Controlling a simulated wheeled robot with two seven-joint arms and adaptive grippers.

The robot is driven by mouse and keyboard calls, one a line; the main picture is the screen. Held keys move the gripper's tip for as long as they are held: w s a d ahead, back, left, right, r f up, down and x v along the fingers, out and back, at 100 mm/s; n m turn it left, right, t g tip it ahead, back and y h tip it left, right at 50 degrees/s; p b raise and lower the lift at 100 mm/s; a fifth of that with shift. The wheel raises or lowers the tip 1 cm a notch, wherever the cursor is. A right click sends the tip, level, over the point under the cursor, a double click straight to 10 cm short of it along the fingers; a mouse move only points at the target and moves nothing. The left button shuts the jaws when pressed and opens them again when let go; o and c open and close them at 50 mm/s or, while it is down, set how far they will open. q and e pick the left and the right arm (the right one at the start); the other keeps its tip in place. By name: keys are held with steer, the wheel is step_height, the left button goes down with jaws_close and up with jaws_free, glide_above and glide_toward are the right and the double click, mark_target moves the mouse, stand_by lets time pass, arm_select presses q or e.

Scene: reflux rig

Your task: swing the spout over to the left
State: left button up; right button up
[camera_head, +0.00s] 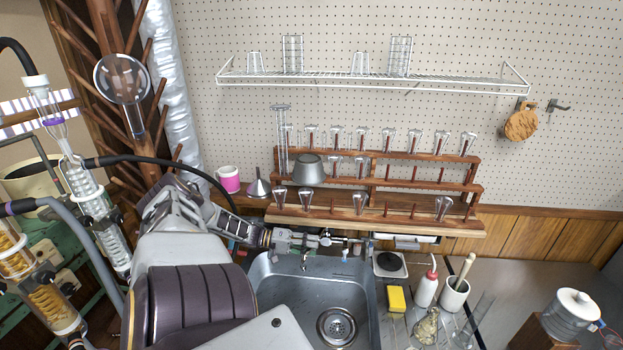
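The metal tap fittings (345,241) stand at the back edge of the steel sink (263,290). A short metal piece (304,262), which looks like the spout's end, hangs down over the back left of the basin. My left arm reaches in from the lower left, and my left gripper (297,240) is at the left part of the tap fittings, close to the spout. Its fingers overlap the metal there and are too small to tell apart, so I cannot tell whether they touch or grip it. Much of the spout is hidden. My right gripper is not in view.
A wooden peg rack (375,208) with glassware stands behind the sink. A yellow sponge (396,299) and wash bottle (426,286) stand right of the basin. Glass condensers (97,215) rise at left.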

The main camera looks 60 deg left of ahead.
arm_select(q)
steer(key=v, duration=0.6)
steer(key=shift+s+a, duration=0.25)
steer(key=shift+s, duration=0.05)
